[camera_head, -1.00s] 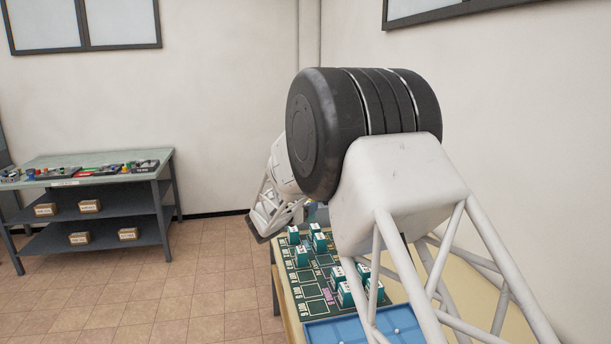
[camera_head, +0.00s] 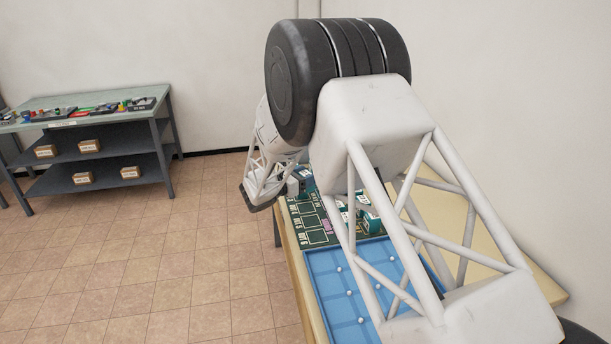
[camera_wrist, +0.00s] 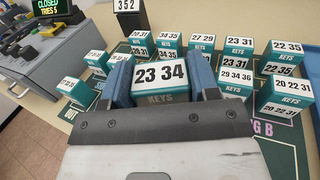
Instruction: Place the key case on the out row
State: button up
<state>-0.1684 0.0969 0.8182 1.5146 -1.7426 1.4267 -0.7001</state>
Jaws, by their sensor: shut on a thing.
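In the wrist view, my gripper (camera_wrist: 162,74) is shut on a teal and white key case (camera_wrist: 160,82) marked "23 34 KEYS". A blue finger stands on each side of it. Several similar cases stand beyond and around it, among them "27 29" (camera_wrist: 202,45), "23 31" (camera_wrist: 238,48) and a stack topped by "20 22 31" (camera_wrist: 291,87). They stand on a dark green board (camera_head: 314,236) with outlined cells. I cannot pick out the out row for certain.
A blue tray (camera_head: 325,268) with small white pegs lies at the near end of the table. A grey shelf bench (camera_head: 110,137) stands at the left, with open floor between. The wrist view shows a lit "CLOSED TRIES 5" sign (camera_wrist: 50,6) and a "352" sign (camera_wrist: 127,6).

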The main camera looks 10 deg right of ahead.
jog(key=shift+f, duration=0.15)
jog(key=shift+f, duration=3.2)
jog(key=shift+f, duration=0.6)
jog(key=o, duration=1.1)
jog(key=shift+a, duration=0.1)
jog(key=shift+v, duration=3.85)
